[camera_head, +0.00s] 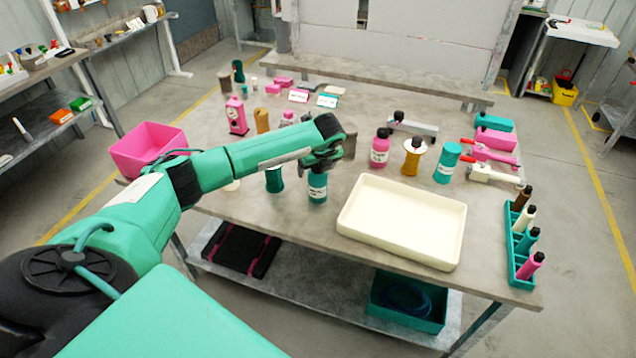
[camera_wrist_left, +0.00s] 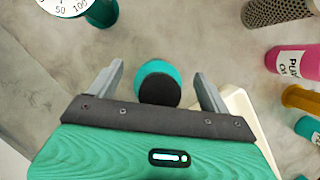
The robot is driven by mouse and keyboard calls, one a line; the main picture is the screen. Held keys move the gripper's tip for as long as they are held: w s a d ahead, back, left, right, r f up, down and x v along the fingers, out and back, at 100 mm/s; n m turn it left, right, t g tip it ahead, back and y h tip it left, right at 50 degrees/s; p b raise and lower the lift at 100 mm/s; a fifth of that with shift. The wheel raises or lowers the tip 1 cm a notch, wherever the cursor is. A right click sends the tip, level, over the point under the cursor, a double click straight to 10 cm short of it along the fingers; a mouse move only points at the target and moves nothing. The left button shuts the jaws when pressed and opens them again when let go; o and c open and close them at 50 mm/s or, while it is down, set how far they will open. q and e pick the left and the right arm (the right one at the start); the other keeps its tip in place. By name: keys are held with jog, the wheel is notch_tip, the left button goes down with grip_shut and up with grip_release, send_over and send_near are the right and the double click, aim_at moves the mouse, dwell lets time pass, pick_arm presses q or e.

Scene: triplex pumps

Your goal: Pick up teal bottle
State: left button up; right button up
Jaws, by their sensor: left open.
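A teal bottle (camera_head: 317,190) with a label stands on the table, left of the cream tray. My left gripper (camera_head: 326,163) is just over its top and hides its cap in the head view. In the left wrist view the teal bottle (camera_wrist_left: 155,68) shows from above with its dark cap. It lies between the two spread grey fingers of my left gripper (camera_wrist_left: 158,74), with a gap on each side. The gripper is open and holds nothing. My right gripper does not show.
The cream tray (camera_head: 360,225) is close on the right. A teal-bodied gauge (camera_head: 274,181) stands just left of the bottle. A pink bottle (camera_head: 380,150) and a teal canister (camera_head: 447,163) stand behind the tray. A teal rack (camera_head: 513,262) is at the right edge.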

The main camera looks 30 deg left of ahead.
pick_arm(q)
jog(key=c, duration=1.6)
jog(key=shift+r, duration=0.1)
